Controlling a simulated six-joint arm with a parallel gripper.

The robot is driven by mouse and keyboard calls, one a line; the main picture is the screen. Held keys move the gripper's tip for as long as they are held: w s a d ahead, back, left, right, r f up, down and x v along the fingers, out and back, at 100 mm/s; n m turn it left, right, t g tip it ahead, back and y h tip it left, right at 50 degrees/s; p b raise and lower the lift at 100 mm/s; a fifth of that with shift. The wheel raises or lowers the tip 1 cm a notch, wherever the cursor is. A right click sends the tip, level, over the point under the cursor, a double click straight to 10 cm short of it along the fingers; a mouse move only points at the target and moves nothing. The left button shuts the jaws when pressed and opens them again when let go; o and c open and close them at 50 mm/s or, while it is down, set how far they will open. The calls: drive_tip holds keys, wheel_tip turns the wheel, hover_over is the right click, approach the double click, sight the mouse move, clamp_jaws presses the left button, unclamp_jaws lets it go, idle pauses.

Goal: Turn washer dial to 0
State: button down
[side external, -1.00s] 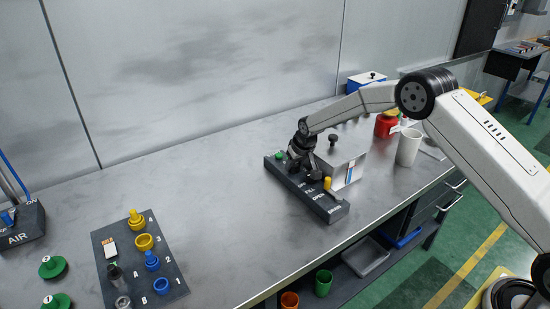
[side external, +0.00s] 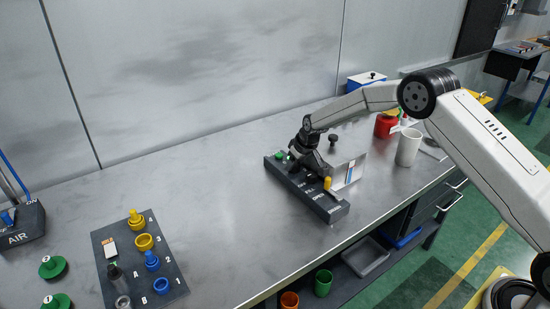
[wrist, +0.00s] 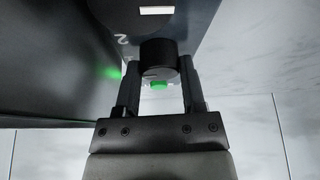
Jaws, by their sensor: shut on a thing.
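The washer dial (wrist: 159,60) is a dark round knob on the control panel, seen between my fingers in the wrist view. My gripper (wrist: 161,80) is shut on it, one finger on each side. A "2" is printed on the panel left of the dial; the other marks near it and the dial's exact setting cannot be read. In the side view, my gripper (side external: 318,170) covers the dial on the dark control panel (side external: 330,209). A green button (wrist: 159,86) shows just below the dial in the wrist view.
A yellow knob (side external: 327,183) stands on the panel's near end. A white cup (side external: 408,147) and red container (side external: 384,125) stand to the right. A peg board (side external: 140,258) lies left; the table between is clear.

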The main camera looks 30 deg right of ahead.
drive_tip(key=shift+c, duration=0.9)
unclamp_jaws()
drive_tip(key=shift+m+h, duration=0.8)
drive_tip(key=shift+m, duration=1.3)
drive_tip(key=shift+a+m, duration=0.1)
drive_tip(key=shift+m, duration=0.4)
drive_tip(key=shift+m+g+h, duration=0.3)
drive_tip(key=shift+m+h, duration=0.3)
drive_tip(key=shift+m, duration=0.6)
drive_tip(key=v, duration=0.8)
drive_tip(key=s+r+n+y, duration=0.1)
drive_tip(key=s+n, duration=0.1)
drive_tip(key=s, duration=1.1)
drive_tip(key=s+a+r+n+g+y, duration=0.1)
drive_tip(key=s+r+n, duration=0.1)
drive_tip(key=s, duration=1.1)
drive_tip(key=shift+s+r+n, duration=0.25)
drive_tip(key=shift+n, duration=0.25)
drive_tip(key=shift+a, duration=0.1)
